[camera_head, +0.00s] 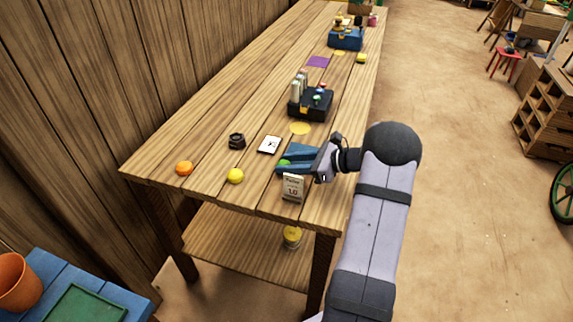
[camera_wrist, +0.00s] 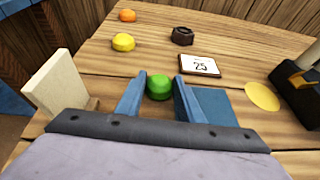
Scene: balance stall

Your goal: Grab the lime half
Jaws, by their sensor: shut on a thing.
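The lime half (camera_wrist: 159,87) is a small green round piece between the blue fingers of my gripper (camera_wrist: 160,90) in the wrist view. My gripper (camera_head: 282,161) is shut on it, low over the near part of the wooden table. In the head view only a bit of the lime half (camera_head: 285,162) shows past the fingers. I cannot tell whether the lime half touches the table.
A card reading 25 (camera_head: 270,145), a dark ring-shaped object (camera_head: 237,141), a yellow piece (camera_head: 235,176) and an orange piece (camera_head: 184,168) lie left of my gripper. A sign reading 1.0 (camera_head: 292,188) stands close in front. A dark caddy (camera_head: 311,104) stands behind.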

